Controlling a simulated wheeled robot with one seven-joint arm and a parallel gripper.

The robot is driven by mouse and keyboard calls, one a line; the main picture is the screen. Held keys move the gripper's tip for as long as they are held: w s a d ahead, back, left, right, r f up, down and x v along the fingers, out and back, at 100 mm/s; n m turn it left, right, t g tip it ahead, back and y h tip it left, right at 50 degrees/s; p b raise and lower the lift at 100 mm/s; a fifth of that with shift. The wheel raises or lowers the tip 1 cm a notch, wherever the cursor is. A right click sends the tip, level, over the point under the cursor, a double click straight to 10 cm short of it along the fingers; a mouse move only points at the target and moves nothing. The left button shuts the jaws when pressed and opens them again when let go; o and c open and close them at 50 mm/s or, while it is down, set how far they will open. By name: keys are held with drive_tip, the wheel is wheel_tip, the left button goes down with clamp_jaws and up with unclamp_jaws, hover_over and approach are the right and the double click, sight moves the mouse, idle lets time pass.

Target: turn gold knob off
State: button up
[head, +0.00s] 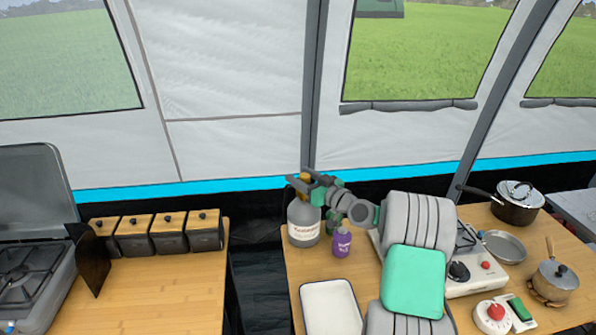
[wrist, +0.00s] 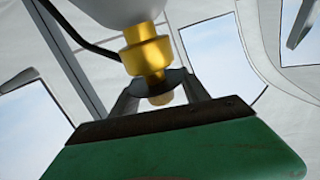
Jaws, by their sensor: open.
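The gold knob (wrist: 147,54) fills the upper middle of the wrist view, joined to a pale grey body at the top edge. In the head view a small gold part (head: 304,176) tops the grey labelled bottle (head: 303,227) on the right table. My gripper (head: 306,186) is at the bottle's top in the head view. In the wrist view my gripper (wrist: 160,92) is open, with its fingers on either side of the knob's narrow end. I cannot tell whether they touch it. My gripper partly hides the bottle top in the head view.
A purple can (head: 341,243) stands right of the bottle, and a white tray (head: 331,308) lies in front. A white stove (head: 480,277) and pans are farther right. A black hose (wrist: 82,33) runs beside the knob. The left counter (head: 160,292) has clear wood in front of several canisters.

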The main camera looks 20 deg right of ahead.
drive_tip(key=shift+x, duration=0.85)
drive_tip(key=shift+c, duration=0.2)
clamp_jaws()
